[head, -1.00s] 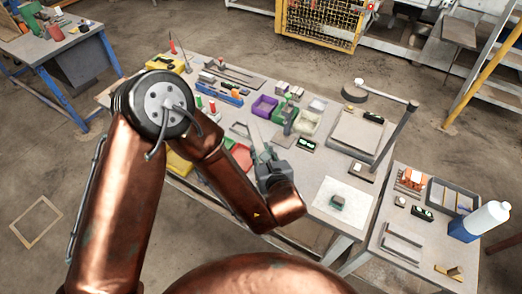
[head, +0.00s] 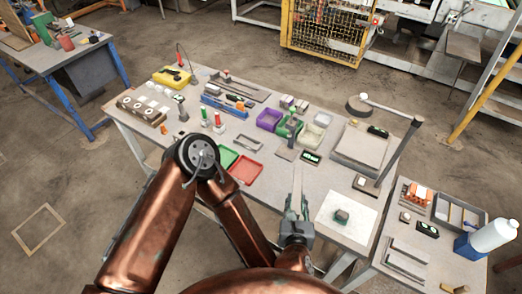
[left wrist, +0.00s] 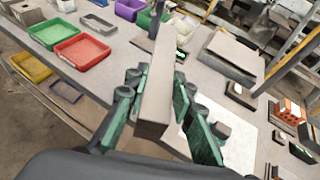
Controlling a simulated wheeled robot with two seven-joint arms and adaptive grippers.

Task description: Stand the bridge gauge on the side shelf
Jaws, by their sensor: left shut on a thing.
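A long grey bar, seemingly the bridge gauge (head: 297,180), is in my left gripper (head: 296,212). In the left wrist view, the bar (left wrist: 158,85) lies between the green finger pads of my left gripper (left wrist: 155,112), which is shut on it. Its near end points at the camera and its length runs away over the bench. The side shelf (head: 385,270) appears to be the low grey-topped table at the right, apart from the gripper. My right gripper is not in view.
The side shelf holds an orange hollow brick (head: 418,195), a grey tray (head: 460,212), grey bars (head: 408,255) and a white bottle (head: 490,238).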

